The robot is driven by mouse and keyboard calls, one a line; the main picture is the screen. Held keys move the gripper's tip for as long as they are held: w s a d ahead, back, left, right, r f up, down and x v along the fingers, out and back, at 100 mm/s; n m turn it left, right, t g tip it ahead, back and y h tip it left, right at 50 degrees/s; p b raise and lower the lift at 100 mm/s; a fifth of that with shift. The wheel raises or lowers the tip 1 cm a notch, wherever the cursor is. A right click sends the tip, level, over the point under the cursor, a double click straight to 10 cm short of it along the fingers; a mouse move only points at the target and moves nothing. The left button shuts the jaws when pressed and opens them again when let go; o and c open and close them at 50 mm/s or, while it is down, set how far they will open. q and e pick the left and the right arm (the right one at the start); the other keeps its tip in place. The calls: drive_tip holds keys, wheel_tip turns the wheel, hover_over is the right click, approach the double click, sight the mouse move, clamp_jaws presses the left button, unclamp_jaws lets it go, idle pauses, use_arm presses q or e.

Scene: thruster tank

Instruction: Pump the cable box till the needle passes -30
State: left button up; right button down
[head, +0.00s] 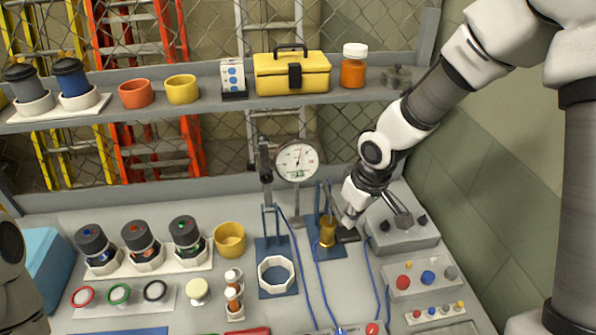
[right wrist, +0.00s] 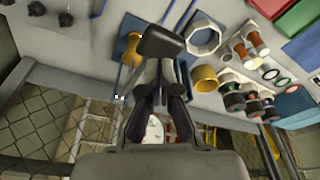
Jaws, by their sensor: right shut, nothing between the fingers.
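A round white gauge (head: 297,161) stands upright at the back of the bench; its thin needle points nearly straight up, and its figures are too small to read. In front of it, a brass cylinder (head: 327,232) stands on a blue plate, with a black block (head: 347,235) beside it on the right. My right gripper (head: 350,217) is shut and empty, just above the black block. In the right wrist view, the black block (right wrist: 160,43) lies at the fingertips; I cannot tell whether they touch. The gauge is mostly hidden behind the gripper there. My left gripper is out of view.
A grey box (head: 405,236) with black knobs stands right of the gripper. Blue cables run down the bench. A white octagonal ring (head: 276,274) and a yellow cup (head: 229,239) stand to the left. A shelf with a yellow toolbox (head: 292,74) runs above the gauge.

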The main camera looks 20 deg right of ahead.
drive_tip(key=shift+w+f, duration=0.15)
drive_tip(key=shift+f, duration=0.05)
wheel_tip(320, 180, down, 13)
drive_tip(key=b, duration=1.2)
wheel_tip(320, 180, up, 13)
drive_tip(key=p, duration=1.2)
drive_tip(key=shift+r, duration=0.15)
drive_tip(key=shift+f, duration=0.2)
